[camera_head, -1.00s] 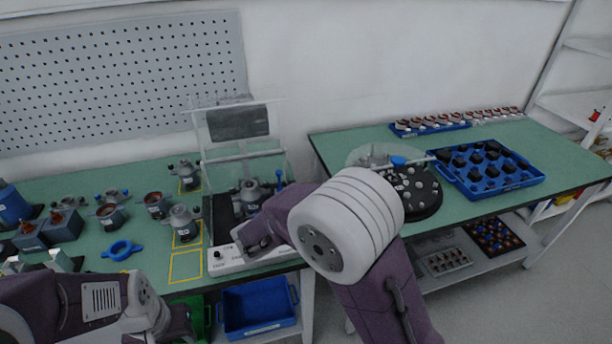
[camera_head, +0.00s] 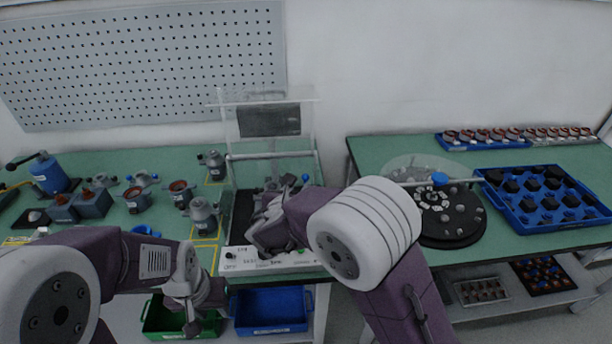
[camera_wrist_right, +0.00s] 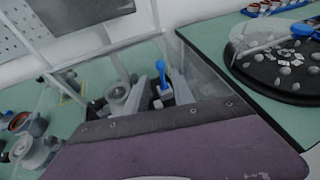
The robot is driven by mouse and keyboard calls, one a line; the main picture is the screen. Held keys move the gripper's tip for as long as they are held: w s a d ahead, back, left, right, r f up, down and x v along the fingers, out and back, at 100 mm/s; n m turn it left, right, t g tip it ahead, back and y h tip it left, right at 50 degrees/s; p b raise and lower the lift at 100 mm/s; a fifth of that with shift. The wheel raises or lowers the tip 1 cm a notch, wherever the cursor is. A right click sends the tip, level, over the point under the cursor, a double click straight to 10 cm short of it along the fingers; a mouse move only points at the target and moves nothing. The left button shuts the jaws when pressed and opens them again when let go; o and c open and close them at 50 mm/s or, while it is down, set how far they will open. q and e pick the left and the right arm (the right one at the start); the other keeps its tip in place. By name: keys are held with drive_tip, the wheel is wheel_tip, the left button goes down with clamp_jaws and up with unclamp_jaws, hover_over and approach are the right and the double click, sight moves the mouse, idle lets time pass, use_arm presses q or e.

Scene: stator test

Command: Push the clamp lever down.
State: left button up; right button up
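The clamp lever has a blue knob and shaft (camera_wrist_right: 161,70) and stands roughly upright inside the clear-walled test station. Its blue knob also shows in the head view (camera_head: 305,178), just beyond my right arm. My right gripper (camera_wrist_right: 161,80) reaches into the station; its two grey fingers are apart, and the lever shows between them in the picture. I cannot tell if they touch it. A grey motor part (camera_wrist_right: 117,93) sits left of the fingers. My left gripper (camera_head: 192,322) points down in front of the table, over the green bin; its finger opening is unclear.
The station's white control panel (camera_head: 270,260) lies at the table's front edge. A clear screen frame (camera_head: 313,130) rises behind it. Several stators stand to the left. A black round turntable (camera_head: 455,228) and blue tray (camera_head: 520,222) are on the right table.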

sight(304, 178)
drive_tip(key=x, duration=0.8)
drive_tip(key=shift+w+f, duration=0.15)
drive_tip(key=shift+w, duration=0.2)
clamp_jaws()
idle(0.9)
